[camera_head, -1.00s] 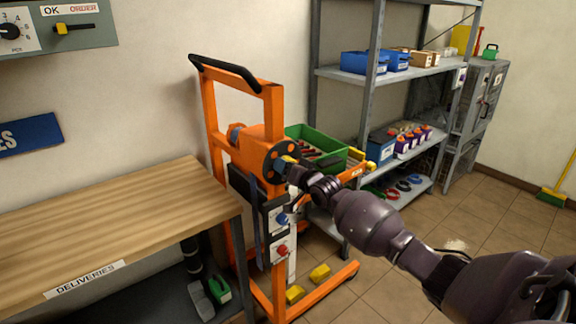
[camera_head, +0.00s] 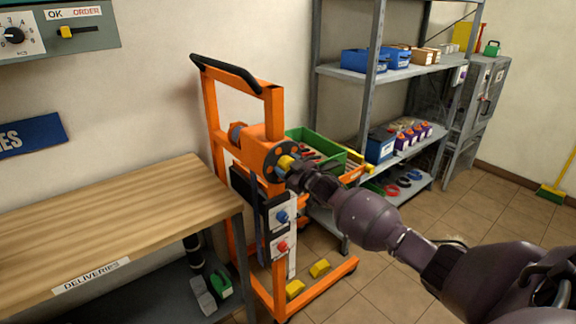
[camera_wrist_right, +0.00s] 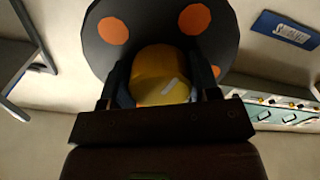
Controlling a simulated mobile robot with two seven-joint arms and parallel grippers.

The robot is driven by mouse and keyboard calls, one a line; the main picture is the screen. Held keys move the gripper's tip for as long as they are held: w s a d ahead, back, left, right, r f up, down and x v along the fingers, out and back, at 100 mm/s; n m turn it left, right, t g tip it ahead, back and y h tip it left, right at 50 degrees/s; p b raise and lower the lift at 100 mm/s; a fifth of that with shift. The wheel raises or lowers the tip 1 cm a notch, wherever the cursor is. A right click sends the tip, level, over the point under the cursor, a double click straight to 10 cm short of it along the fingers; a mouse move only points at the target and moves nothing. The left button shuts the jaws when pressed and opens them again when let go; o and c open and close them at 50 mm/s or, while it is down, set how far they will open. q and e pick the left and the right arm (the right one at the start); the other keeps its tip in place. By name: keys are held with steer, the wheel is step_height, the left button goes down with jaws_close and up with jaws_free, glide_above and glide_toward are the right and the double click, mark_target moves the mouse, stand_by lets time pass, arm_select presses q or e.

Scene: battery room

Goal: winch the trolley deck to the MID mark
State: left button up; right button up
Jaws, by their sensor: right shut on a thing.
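The orange trolley (camera_head: 219,135) stands between the bench and the shelf rack. Its winch has a dark round wheel with orange spots (camera_head: 271,160), also large in the right wrist view (camera_wrist_right: 120,50). A yellow knob (camera_head: 285,161) is at the wheel. My right gripper (camera_head: 294,169) is shut on this yellow knob, which shows between the fingers in the right wrist view (camera_wrist_right: 160,75). A green crate (camera_head: 325,152) with dark red items rides on the deck, partly behind my arm. The MID mark cannot be made out. My left gripper is not in view.
A wooden bench (camera_head: 120,225) labelled DELIVERIES is close on the left. A grey shelf rack (camera_head: 340,72) with boxes stands behind the trolley. Yellow blocks (camera_head: 319,269) lie by the trolley's base legs. Open tiled floor (camera_head: 400,290) is at the right.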

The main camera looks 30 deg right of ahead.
steer(key=shift+n, duration=1.6)
steer(key=o, duration=0.9)
steer(key=shift+s, duration=0.15)
steer(key=s, duration=1)
steer(key=shift+s+d+p, duration=0.25)
steer(key=shift+d+p, duration=0.05)
steer(key=shift+d, duration=0.1)
